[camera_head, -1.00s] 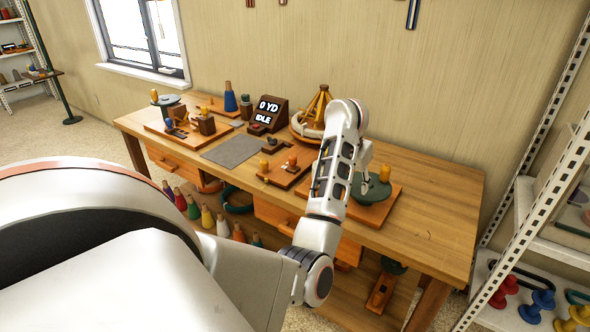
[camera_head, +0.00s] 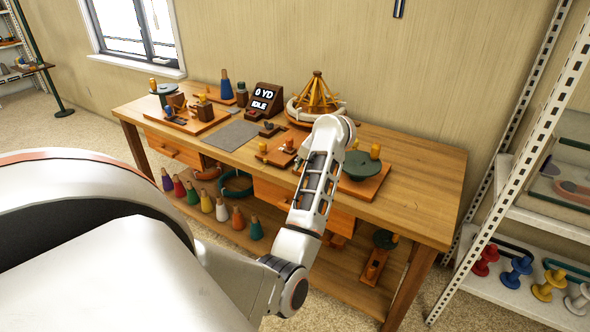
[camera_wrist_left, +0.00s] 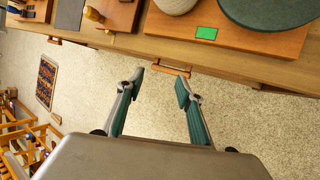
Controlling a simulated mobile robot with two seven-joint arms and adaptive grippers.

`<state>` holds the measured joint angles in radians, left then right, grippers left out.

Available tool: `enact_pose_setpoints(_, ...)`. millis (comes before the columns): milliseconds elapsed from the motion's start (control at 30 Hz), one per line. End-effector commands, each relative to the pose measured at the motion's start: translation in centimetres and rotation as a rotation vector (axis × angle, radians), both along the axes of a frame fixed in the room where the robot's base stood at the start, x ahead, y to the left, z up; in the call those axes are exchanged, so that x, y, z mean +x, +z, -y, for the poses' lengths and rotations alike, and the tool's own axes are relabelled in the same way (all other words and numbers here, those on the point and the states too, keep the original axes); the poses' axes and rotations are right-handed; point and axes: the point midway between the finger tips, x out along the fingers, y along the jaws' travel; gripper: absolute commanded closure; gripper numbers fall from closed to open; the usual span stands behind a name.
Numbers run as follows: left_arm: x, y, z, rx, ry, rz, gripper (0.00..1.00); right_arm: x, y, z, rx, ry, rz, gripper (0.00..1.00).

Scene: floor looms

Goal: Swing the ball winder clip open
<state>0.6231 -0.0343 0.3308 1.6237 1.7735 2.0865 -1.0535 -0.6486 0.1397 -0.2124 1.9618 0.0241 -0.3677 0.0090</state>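A dark green round plate (camera_head: 352,177) with orange pegs sits on a wooden board (camera_head: 372,187) at the right of the workbench; I take this to be the ball winder. In the left wrist view the green plate (camera_wrist_left: 272,8) and the board (camera_wrist_left: 230,40), with a bright green rectangle, lie at top right, beside a pale rounded thing partly cut off. I cannot make out the clip. My left gripper (camera_wrist_left: 160,83) is open and empty, seen over the floor by the bench's front edge and a drawer handle. In the head view my arm hides it. My right gripper is not in view.
The workbench (camera_head: 425,195) has bare wood at its right end. A small pegged board (camera_head: 277,152), a grey mat (camera_head: 232,135), a display box (camera_head: 264,97) and a wooden umbrella-shaped frame (camera_head: 318,95) stand left of or behind my arm. A metal shelf (camera_head: 520,215) rises at right.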

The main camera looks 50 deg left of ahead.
Motion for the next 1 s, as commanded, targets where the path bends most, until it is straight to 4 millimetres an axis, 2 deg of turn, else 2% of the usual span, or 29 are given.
enact_pose_setpoints(233,-1.5,0.4,-2.4,0.133,0.020,-0.031,0.64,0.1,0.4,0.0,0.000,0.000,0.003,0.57)
enact_pose_setpoints(633,-1.9,0.6,-2.9,0.167,0.025,-0.038,0.64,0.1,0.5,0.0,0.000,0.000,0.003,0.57)
enact_pose_setpoints(667,-1.9,0.6,-2.9,0.166,0.025,-0.038,0.66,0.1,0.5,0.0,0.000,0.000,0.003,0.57)
enact_pose_setpoints(800,-2.5,0.6,-3.7,0.220,0.029,-0.053,1.00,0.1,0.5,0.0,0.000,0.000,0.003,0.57)
enact_pose_setpoints(867,-3.4,0.9,-4.8,0.302,0.032,-0.073,1.00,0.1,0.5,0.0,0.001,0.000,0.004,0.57)
enact_pose_setpoints(933,-4.9,1.9,-6.6,0.454,0.032,-0.106,1.00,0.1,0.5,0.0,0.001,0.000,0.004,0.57)
enact_pose_setpoints(1000,-6.3,3.7,-8.0,0.661,0.011,-0.148,1.00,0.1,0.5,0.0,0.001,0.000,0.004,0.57)
